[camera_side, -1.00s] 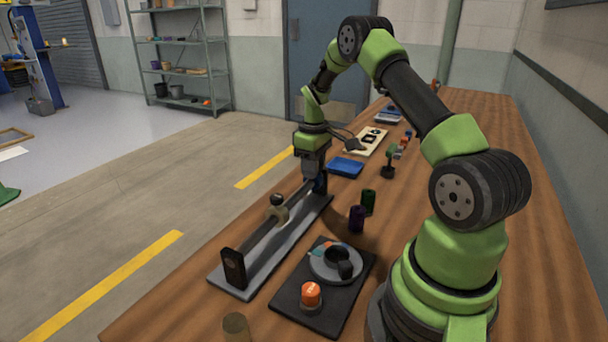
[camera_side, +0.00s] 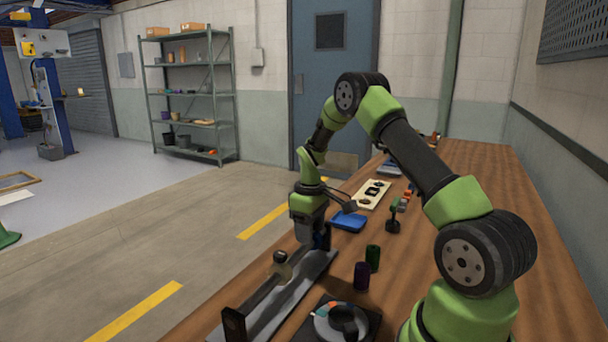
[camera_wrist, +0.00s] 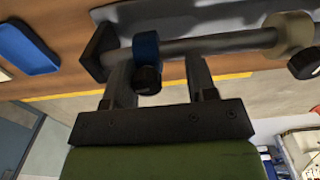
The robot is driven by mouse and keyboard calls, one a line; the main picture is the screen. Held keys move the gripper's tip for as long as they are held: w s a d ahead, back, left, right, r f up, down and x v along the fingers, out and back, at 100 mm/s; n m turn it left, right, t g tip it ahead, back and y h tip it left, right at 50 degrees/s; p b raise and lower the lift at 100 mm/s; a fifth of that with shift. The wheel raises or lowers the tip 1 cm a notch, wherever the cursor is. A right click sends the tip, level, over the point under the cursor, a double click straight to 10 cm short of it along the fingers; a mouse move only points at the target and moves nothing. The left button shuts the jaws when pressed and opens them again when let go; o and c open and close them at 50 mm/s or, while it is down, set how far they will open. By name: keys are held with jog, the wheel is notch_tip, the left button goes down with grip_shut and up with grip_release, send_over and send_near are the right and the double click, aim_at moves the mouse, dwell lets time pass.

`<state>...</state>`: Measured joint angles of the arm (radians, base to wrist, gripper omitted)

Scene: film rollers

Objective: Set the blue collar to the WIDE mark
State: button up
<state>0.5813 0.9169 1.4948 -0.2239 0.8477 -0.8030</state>
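The blue collar (camera_wrist: 146,48) sits around a grey rod (camera_wrist: 220,44) near the rod's end block (camera_wrist: 98,52) in the wrist view. A black knob (camera_wrist: 148,80) sticks out of the collar toward my gripper (camera_wrist: 160,66). My gripper is open, with one finger on each side of the collar and knob. The left finger is close to the collar; a wider gap shows on the right. In the side view my gripper (camera_side: 314,238) is low at the rod's far end and mostly hides the collar. The WIDE mark cannot be made out in either view.
A tan collar (camera_side: 281,270) sits farther along the same rod, also in the wrist view (camera_wrist: 289,34). A blue tray (camera_side: 348,222) lies beyond my gripper.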

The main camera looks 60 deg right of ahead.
aim_at(295, 254)
jog(key=a, duration=0.4)
jog(key=a+r, duration=0.1)
jog(key=a, duration=0.1)
jog(key=shift+a, duration=0.35)
notch_tip(295, 254, up, 9)
jog(key=s+a+r+m+t, duration=0.2)
jog(key=s+a+r+t, duration=0.2)
jog(key=s+a+r, duration=0.3)
jog(key=shift+s+a+r, duration=0.4)
jog(key=shift+a+r, duration=1.7)
jog(key=shift+r, duration=0.15)
